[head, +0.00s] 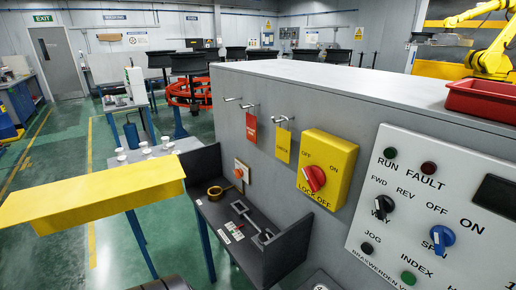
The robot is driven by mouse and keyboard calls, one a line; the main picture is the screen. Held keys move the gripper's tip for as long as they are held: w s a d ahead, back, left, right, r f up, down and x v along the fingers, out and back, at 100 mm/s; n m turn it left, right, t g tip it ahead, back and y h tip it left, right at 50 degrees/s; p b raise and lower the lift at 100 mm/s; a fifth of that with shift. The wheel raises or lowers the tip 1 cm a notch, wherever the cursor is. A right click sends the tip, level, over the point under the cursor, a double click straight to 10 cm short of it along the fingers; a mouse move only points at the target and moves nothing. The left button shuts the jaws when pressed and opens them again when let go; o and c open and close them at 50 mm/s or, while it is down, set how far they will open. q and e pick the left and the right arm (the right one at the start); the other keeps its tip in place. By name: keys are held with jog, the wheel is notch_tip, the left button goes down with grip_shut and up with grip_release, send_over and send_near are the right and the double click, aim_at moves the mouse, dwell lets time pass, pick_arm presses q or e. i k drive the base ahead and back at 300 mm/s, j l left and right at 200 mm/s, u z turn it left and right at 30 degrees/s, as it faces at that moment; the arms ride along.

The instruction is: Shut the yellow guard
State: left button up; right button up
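The yellow guard looks to be the long yellow panel (95,195) at the left, with a folded front lip. It stands out level over the green floor, to the left of the grey machine cabinet (330,110). Its left end runs close to the picture's edge, and I cannot see how it is hinged. Neither of my grippers shows in the head view. A dark rounded part at the bottom edge below the guard is too cut off to tell.
A dark open tray (215,215) with small parts juts from the cabinet, right of the guard. A yellow lock-off box (326,168) with a red knob and a control panel (430,215) are on the cabinet face. A red bin (485,98) sits on top. Green floor (60,258) is clear at left.

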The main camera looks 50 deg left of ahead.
aim_at(54, 207)
jog(key=k+j+z, duration=0.3)
jog(key=k+j, duration=1.25)
jog(key=k+j+z, duration=0.1)
jog(key=j, duration=0.4)
jog(key=k+j+z, duration=0.1)
jog(key=k+j, duration=0.15)
jog(key=j, duration=0.25)
jog(key=k+j+z, duration=0.1)
jog(key=k+j, duration=0.15)
jog(key=j, duration=0.25)
jog(key=k+j+z, duration=0.1)
jog(key=j, duration=0.35)
jog(key=k+j, duration=0.35)
jog(key=k+j+z, duration=0.15)
jog(key=j, duration=0.4)
jog(key=j+z, duration=0.1)
jog(key=j, duration=0.6)
jog(key=i+j, duration=0.1)
jog(key=j, duration=0.6)
jog(key=i+z, duration=0.05)
